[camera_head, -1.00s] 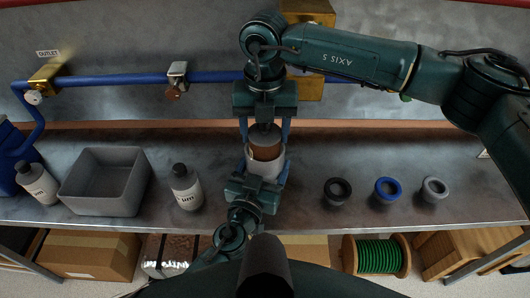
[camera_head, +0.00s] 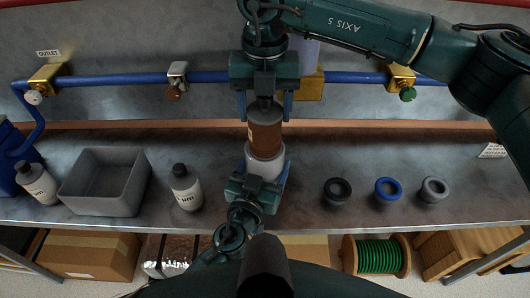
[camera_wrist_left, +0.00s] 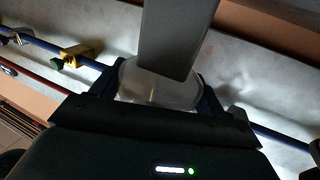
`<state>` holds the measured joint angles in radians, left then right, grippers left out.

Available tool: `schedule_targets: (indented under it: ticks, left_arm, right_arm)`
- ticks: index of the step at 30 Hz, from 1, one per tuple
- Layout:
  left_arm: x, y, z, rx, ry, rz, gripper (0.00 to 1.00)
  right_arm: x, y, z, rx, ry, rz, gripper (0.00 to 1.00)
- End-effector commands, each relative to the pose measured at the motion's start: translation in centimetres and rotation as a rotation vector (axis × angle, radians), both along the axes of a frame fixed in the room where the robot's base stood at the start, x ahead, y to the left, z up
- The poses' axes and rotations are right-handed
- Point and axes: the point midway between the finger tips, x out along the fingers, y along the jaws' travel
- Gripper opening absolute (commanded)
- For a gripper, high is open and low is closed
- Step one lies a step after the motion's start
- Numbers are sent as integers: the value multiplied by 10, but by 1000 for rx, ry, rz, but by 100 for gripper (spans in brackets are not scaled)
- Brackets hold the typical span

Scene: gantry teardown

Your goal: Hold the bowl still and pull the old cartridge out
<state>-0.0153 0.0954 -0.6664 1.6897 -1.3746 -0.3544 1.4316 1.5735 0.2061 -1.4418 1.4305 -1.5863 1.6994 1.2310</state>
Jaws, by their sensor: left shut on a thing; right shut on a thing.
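The old cartridge (camera_head: 265,134) is a brown cylinder with a dark top, standing upright above the pale bowl (camera_head: 264,168). My right gripper (camera_head: 264,112) comes down from above and is shut on the cartridge's dark top. The cartridge's lower end meets the bowl's mouth in the picture; I cannot tell whether it is still inside. My left gripper (camera_head: 265,181) is shut around the bowl from the near side. The bowl also shows in the left wrist view (camera_wrist_left: 150,88) as a cloudy cup between my fingers, with a grey shape above it.
A grey bin (camera_head: 100,204) and a white bottle (camera_head: 185,188) stand at left on the bench. A blue pipe (camera_head: 210,77) with valves runs along the back wall.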

Motion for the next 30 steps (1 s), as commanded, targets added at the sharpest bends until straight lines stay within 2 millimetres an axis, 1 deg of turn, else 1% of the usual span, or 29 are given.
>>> schedule_targets:
  ticks: [1,2,10,11,18,22,26,30]
  left_arm:
    - [0,0,0,0,-1,0,45]
    - [0,0,0,0,-1,0,76]
    - [0,0,0,0,-1,0,98]
    - [0,0,0,0,-1,0,100]
    - [0,0,1,-1,-1,0,100]
    - [0,0,7,-3,0,2,100]
    - [0,0,20,-5,-2,2,100]
    - [1,1,42,-3,-5,1,100]
  right_arm:
    - [0,0,0,0,0,0,22]
    - [0,0,0,0,0,0,22]
    - [0,0,0,0,0,0,22]
    - [0,0,0,0,0,0,22]
    - [0,0,0,1,0,0,22]
    - [0,0,0,1,0,0,22]
    - [0,0,0,1,0,0,22]
    - [0,0,0,1,0,0,22]
